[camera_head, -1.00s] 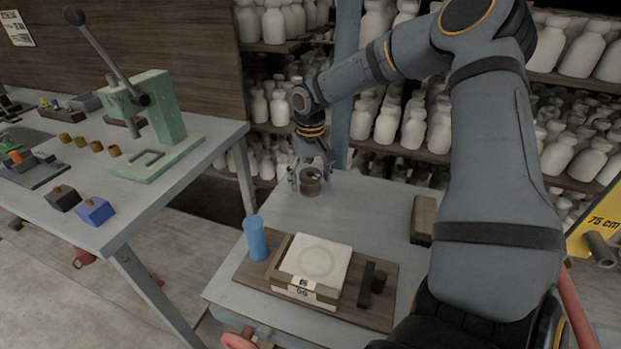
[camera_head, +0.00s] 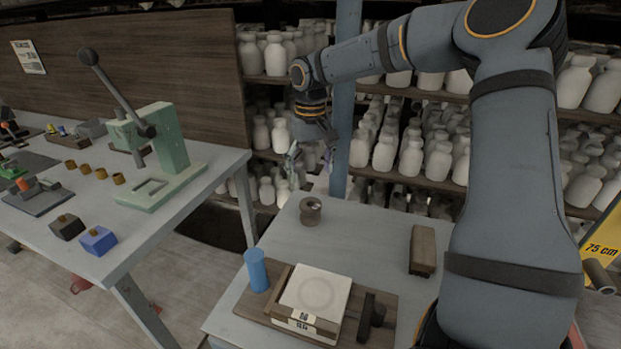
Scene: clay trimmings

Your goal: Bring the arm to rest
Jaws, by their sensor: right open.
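My right arm reaches in from the right, and its gripper (camera_head: 309,158) hangs in the air above the far edge of the grey table (camera_head: 365,235). The gripper is open and empty. A small brown ring-shaped pot (camera_head: 311,210) stands on the table below it, apart from the fingers. My left gripper is not in view.
On the near part of the table a wooden board (camera_head: 345,328) holds a white square slab (camera_head: 316,295) and a blue cylinder (camera_head: 257,270). A brown block (camera_head: 422,250) lies to the right. A green lever press (camera_head: 165,150) stands on the left bench. Shelves of white bottles (camera_head: 385,150) stand behind.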

